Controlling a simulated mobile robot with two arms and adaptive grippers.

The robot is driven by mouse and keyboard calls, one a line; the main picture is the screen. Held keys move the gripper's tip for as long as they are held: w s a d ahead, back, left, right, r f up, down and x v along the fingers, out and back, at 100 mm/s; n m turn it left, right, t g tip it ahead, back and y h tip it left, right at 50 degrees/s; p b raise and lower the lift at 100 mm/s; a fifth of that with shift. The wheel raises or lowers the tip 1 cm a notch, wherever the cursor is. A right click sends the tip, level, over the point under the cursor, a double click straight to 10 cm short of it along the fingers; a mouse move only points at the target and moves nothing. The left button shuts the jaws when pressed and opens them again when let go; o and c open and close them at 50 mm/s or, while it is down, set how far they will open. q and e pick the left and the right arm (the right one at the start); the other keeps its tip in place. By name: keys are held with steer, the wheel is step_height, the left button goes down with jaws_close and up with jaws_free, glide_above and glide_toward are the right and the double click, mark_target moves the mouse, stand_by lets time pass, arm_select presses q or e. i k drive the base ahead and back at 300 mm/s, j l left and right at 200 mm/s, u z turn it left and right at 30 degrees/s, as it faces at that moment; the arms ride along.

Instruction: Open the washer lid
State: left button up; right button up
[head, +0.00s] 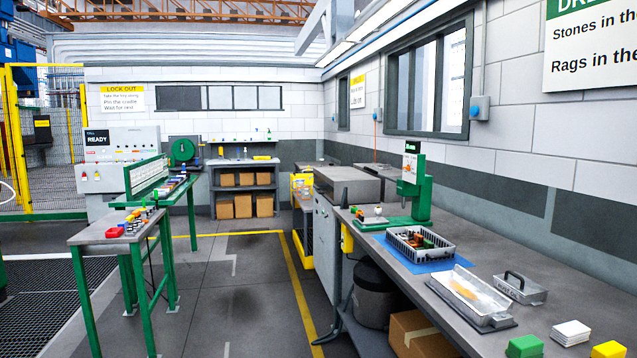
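A grey metal cabinet (327,232) that looks like the washer stands on the left of the right-hand bench, towards the back. Its flat grey lid (348,174) lies level on top and looks shut. No handle on the lid can be made out at this distance. A second grey top (378,168) shows just behind it, partly hidden. Neither of my grippers is in view.
The right-hand bench (540,319) holds a green press (414,188), a basket of parts (418,243), a shallow tray (470,292) and a handled metal block (520,287). A bin (374,296) and box (417,334) sit below. The floor (236,305) is clear left of the bench.

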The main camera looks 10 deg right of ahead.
mark_target(364, 188)
steer(key=i, duration=6.1)
